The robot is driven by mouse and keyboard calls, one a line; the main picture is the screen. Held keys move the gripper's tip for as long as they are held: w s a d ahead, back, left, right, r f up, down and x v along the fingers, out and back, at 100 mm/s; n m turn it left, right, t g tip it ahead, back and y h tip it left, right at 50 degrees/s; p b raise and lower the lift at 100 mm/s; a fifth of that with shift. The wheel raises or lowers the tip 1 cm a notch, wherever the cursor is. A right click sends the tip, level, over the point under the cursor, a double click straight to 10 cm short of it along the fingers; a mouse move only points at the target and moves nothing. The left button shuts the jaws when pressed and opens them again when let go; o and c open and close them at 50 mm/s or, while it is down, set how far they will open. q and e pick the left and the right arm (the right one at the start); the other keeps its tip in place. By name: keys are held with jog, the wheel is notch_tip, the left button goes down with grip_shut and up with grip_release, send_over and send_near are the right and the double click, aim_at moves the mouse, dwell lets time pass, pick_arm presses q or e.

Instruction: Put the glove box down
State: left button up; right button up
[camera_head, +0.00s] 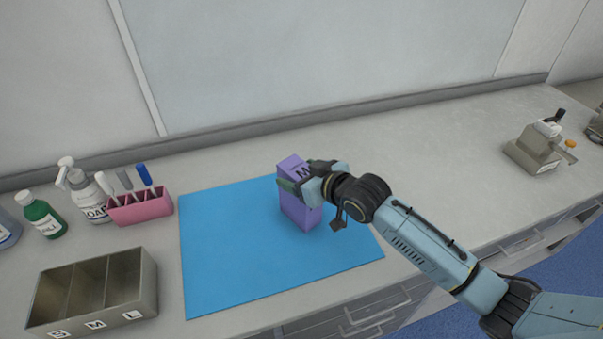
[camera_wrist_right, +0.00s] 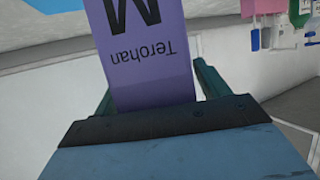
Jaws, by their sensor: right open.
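The glove box (camera_head: 299,214) is purple, tall and narrow, with a black "M" on it. It stands upright on the blue mat (camera_head: 225,260), right of the mat's middle. My right gripper (camera_head: 303,181) is at the upper part of the box, with its jaws open around it. In the right wrist view the box (camera_wrist_right: 148,65) shows "M" and "Terohan" upside down between the two green fingers (camera_wrist_right: 155,92), with a gap visible beside it. My gripper hides part of the box's upper right side. My left gripper is not in view.
A metal bin (camera_head: 148,290) with S, M and L compartments stands at the front left. A pink holder (camera_head: 140,209), soap bottle (camera_head: 88,195) and green bottle (camera_head: 42,218) are behind it. A grey metal device (camera_head: 534,152) stands at the far right. The mat's left half is clear.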

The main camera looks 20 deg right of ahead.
jog(key=shift+r, duration=0.15)
jog(key=v, duration=1.2)
